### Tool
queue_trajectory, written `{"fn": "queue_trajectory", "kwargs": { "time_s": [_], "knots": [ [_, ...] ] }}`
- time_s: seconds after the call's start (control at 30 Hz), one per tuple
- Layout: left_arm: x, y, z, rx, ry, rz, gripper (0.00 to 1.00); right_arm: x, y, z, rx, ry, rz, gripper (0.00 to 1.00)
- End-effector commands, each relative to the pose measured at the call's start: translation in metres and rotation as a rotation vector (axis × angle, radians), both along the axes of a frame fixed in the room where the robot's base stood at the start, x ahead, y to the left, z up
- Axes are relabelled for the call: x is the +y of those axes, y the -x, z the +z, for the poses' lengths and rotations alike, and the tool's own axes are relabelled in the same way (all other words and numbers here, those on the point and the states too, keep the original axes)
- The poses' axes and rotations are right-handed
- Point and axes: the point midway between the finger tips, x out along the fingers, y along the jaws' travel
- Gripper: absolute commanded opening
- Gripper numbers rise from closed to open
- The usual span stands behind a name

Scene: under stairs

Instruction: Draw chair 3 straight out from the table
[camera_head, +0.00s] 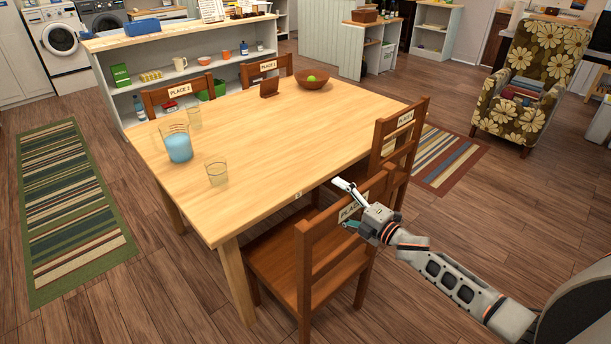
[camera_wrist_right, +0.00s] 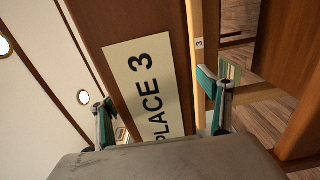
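Chair 3 is the brown wooden chair (camera_head: 311,250) at the near side of the table (camera_head: 265,135), its seat partly under the table edge. Its top slat carries a "PLACE 3" label (camera_wrist_right: 143,85), partly hidden by my arm in the head view. My right gripper (camera_head: 346,206) is at this slat, with one finger above it and one below. In the right wrist view my right gripper (camera_wrist_right: 160,112) is open, its fingers apart on either side of the labelled slat. I cannot tell whether they touch it. My left gripper is not in view.
Another chair (camera_head: 400,140) stands close to the right of chair 3. A glass (camera_head: 216,171), a blue-filled pitcher (camera_head: 178,145) and a bowl (camera_head: 314,81) are on the table. Wood floor (camera_head: 420,225) is clear to the right; a striped rug (camera_head: 445,160) lies beyond.

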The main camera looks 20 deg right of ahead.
Motion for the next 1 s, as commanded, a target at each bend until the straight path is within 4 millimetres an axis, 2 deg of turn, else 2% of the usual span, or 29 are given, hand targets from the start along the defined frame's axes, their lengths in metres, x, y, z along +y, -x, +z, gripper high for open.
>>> {"fn": "queue_trajectory", "kwargs": {
  "time_s": [0.33, 0.43, 1.0],
  "knots": [
    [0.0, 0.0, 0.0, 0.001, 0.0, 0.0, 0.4, -0.001, -0.001, 0.003, -0.005, -0.002, 0.0, 0.78],
    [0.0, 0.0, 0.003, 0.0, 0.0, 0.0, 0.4, -0.004, 0.005, 0.004, -0.003, -0.002, -0.001, 0.78],
    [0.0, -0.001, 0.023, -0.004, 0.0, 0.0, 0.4, -0.033, 0.076, 0.004, -0.003, -0.001, -0.001, 0.78]
  ]
}}
